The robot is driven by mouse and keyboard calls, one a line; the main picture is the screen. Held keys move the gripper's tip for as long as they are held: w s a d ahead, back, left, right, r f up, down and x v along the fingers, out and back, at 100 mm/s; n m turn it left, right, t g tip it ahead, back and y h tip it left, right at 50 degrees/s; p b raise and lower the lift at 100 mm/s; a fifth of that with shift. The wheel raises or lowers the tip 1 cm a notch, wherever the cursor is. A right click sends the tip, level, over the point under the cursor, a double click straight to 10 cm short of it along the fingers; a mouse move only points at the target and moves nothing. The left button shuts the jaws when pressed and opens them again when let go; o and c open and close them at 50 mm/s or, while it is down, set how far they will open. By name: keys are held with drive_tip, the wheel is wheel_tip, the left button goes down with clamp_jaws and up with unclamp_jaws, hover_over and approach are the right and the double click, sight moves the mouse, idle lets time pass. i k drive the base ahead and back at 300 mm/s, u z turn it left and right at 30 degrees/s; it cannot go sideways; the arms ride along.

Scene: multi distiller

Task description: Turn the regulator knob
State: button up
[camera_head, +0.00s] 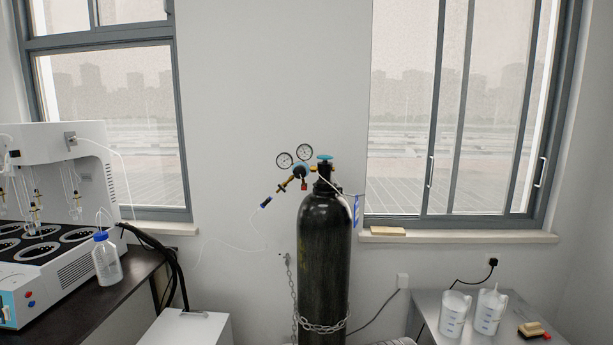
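A tall black gas cylinder (324,262) stands upright against the wall in the middle of the head view. At its top is a blue valve handwheel (325,157). To the left of the valve is a brass regulator (299,172) with a left gauge (284,160) and a right gauge (304,152). A small red part (304,186) hangs under the regulator and may be its knob; it is too small to tell. My gripper is not in view.
A chain (321,328) goes round the lower cylinder. A white distiller (60,220) and a blue-capped bottle (106,260) stand on the dark left bench. A white cabinet (185,330) is at the lower left.

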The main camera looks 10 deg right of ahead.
sight(300, 171)
drive_tip(key=z, duration=0.3)
drive_tip(key=i, duration=0.6)
drive_tip(key=u, duration=1.3)
